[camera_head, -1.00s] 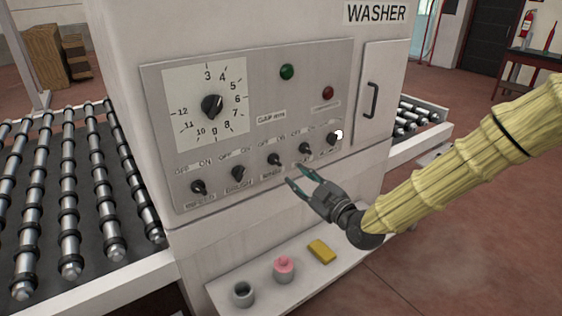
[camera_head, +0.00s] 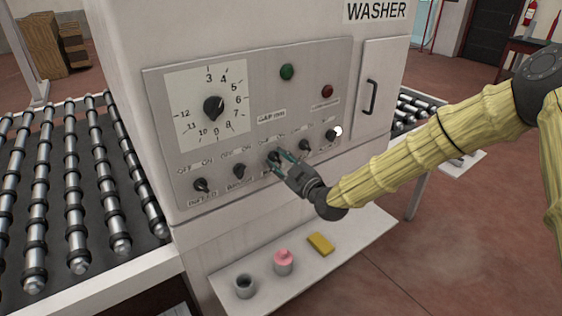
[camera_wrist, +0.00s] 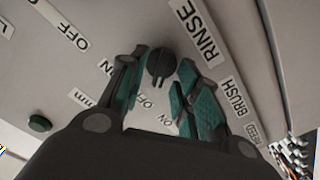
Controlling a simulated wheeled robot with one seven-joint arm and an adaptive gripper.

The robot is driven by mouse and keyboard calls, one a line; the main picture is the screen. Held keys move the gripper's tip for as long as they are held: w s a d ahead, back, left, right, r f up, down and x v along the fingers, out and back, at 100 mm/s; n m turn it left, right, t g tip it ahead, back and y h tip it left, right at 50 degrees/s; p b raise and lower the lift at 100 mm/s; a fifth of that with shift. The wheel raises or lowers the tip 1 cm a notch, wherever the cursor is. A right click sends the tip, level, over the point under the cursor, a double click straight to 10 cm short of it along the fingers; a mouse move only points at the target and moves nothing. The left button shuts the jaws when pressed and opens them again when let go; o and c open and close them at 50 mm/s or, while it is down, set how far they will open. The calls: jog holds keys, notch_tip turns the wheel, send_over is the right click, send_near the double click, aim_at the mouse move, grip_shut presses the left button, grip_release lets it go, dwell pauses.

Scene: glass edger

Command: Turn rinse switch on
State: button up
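The rinse switch (camera_head: 274,154) is a small black knob, third from the left in the lower row of the washer's panel. In the wrist view the knob (camera_wrist: 160,64) sits beside the white RINSE label (camera_wrist: 198,35). My gripper (camera_head: 281,161) is at this knob, partly covering it in the head view. In the wrist view its teal fingers (camera_wrist: 163,74) are open, one on each side of the knob. A gap shows on the right side; I cannot tell whether the left finger touches.
Other black knobs, infeed (camera_head: 201,185) and brush (camera_head: 239,171), are to the left, and one (camera_head: 304,145) is close on the right. A dial (camera_head: 213,107) is above. A shelf below holds a pink bottle (camera_head: 283,262), a grey cup (camera_head: 244,286) and a yellow block (camera_head: 320,243).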

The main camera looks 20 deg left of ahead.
grip_shut()
